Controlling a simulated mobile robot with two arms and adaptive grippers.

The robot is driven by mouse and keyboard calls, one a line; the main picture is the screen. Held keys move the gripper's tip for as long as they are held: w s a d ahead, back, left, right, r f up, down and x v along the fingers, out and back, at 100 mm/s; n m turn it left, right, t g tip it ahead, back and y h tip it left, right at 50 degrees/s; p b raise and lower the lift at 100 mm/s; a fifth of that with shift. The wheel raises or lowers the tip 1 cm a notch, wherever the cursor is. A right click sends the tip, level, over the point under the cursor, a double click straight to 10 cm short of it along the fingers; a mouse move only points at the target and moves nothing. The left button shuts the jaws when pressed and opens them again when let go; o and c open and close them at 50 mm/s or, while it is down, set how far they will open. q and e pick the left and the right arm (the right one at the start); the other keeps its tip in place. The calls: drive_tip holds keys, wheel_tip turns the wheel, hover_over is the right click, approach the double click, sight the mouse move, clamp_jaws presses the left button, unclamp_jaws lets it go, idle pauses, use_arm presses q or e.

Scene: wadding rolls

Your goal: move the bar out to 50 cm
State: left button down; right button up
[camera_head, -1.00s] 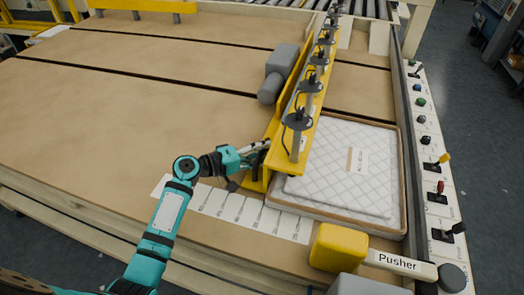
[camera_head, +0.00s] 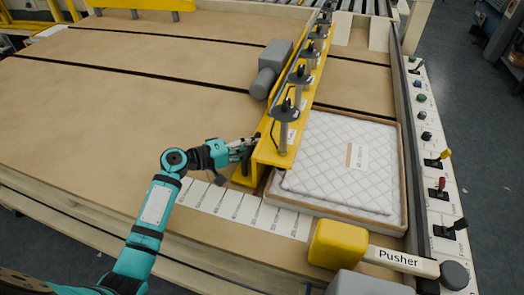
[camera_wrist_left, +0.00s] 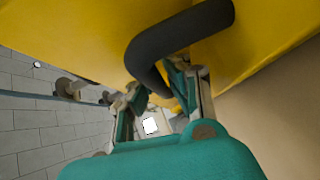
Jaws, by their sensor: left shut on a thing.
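The yellow bar (camera_head: 268,153), with black discs on posts along its top, runs from the table's near edge to the back. Its near end stands over the white marked scale strip (camera_head: 236,207), whose numbers are too small to read. My left gripper (camera_head: 250,147) is at the bar's near end, on its left side. In the left wrist view my left gripper (camera_wrist_left: 160,92) is shut on the bar's black handle (camera_wrist_left: 150,62), in front of the yellow metal. My right gripper is out of view.
A white quilted pad (camera_head: 335,160) lies in a recessed tray to the right of the bar. A grey motor (camera_head: 272,68) sits on the bar's left. The brown table (camera_head: 130,95) is clear on the left. A control panel (camera_head: 432,150) and the yellow Pusher block (camera_head: 338,244) are on the right.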

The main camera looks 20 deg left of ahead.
use_arm(q)
drive_tip(key=a+b, duration=0.2)
drive_tip(key=a, duration=0.4)
drive_tip(key=a+b, duration=0.2)
drive_tip(key=a, duration=0.4)
drive_tip(key=shift+w+a+f+b, duration=0.1)
drive_tip(key=shift+w+a+b, duration=0.1)
drive_tip(key=shift+a+b, duration=0.2)
drive_tip(key=shift+a, duration=0.2)
drive_tip(key=shift+d+r, duration=0.25)
drive_tip(key=shift+d, duration=0.1)
drive_tip(key=c, duration=1.3)
unclamp_jaws()
drive_tip(key=shift+s+a+f, duration=0.1)
drive_tip(key=shift+s+a, duration=0.05)
drive_tip(key=shift+a, duration=0.05)
drive_tip(key=v, duration=1.1)
drive_tip(key=shift+s+a, duration=0.25)
drive_tip(key=shift+s, duration=0.05)
